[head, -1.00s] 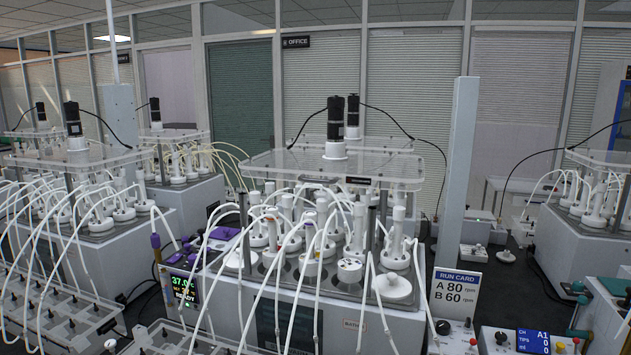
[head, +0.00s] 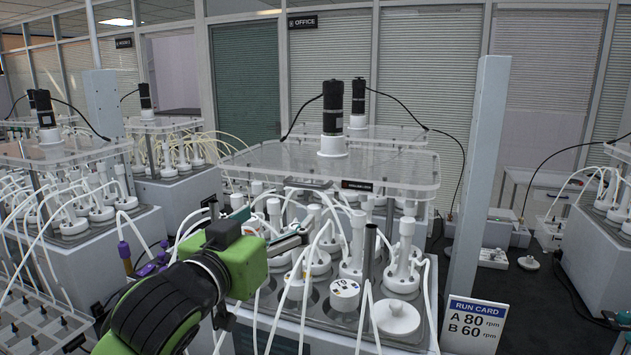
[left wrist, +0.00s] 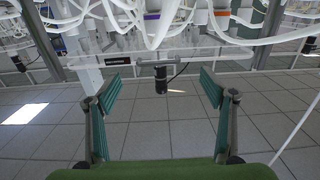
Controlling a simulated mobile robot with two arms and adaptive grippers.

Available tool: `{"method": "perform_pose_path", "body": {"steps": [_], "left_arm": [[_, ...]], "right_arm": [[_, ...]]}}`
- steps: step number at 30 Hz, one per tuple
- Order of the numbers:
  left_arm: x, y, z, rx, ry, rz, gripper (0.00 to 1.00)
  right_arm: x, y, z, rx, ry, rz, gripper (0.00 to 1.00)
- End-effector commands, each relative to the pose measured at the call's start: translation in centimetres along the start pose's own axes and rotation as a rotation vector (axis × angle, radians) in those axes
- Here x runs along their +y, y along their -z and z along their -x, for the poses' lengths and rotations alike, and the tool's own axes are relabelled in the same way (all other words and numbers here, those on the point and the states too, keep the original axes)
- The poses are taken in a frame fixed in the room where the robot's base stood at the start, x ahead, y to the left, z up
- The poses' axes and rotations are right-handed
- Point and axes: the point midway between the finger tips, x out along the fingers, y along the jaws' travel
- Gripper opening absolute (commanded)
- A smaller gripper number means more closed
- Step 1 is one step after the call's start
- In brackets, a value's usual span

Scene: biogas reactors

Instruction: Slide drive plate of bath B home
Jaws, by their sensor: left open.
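The clear drive plate (head: 250,163) lies level above the central bath (head: 430,300), over its white-capped reactors. A black motor on a white collar (head: 332,120) stands on it. A dark label (head: 357,185) and a small grey handle (head: 308,183) are at its front edge. I cannot read a letter on this bath. My left gripper (head: 268,228) is open and empty, below and in front of the plate's left front, apart from the handle. In the left wrist view, the open fingers (left wrist: 160,92) frame the motor (left wrist: 160,80) beyond, with the plate edge and handle (left wrist: 167,62) showing inverted.
White tubes loop around the reactors close to my left gripper. A white round lid (head: 398,317) and a marked cap (head: 344,290) sit at the bath's front. A grey post (head: 477,180) and a run card (head: 473,325) stand to the right. Another bath stands left.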

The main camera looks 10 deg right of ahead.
Motion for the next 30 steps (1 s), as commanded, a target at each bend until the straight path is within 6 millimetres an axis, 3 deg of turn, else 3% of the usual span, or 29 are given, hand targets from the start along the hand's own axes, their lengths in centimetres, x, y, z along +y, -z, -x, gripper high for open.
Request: {"method": "perform_pose_path", "body": {"steps": [6,14,24,30], "left_arm": [[0.6,1.5,-1.0,0.019,-0.011,-0.01,0.76],[0.7,1.8,-5.6,0.018,-0.01,-0.01,0.76],[0.7,1.8,-11.3,0.018,-0.011,-0.011,0.76],[0.8,1.7,-13.2,0.019,-0.011,-0.011,0.76]], "right_arm": [[0.6,-0.1,0.5,-0.002,-0.006,0.003,0.4],[-1.9,-1.8,2.4,-0.028,0.022,-0.004,0.4],[-0.9,0.0,4.4,-0.006,0.012,-0.001,0.4],[-0.6,0.1,5.0,-0.006,0.008,-0.001,0.4]]}}
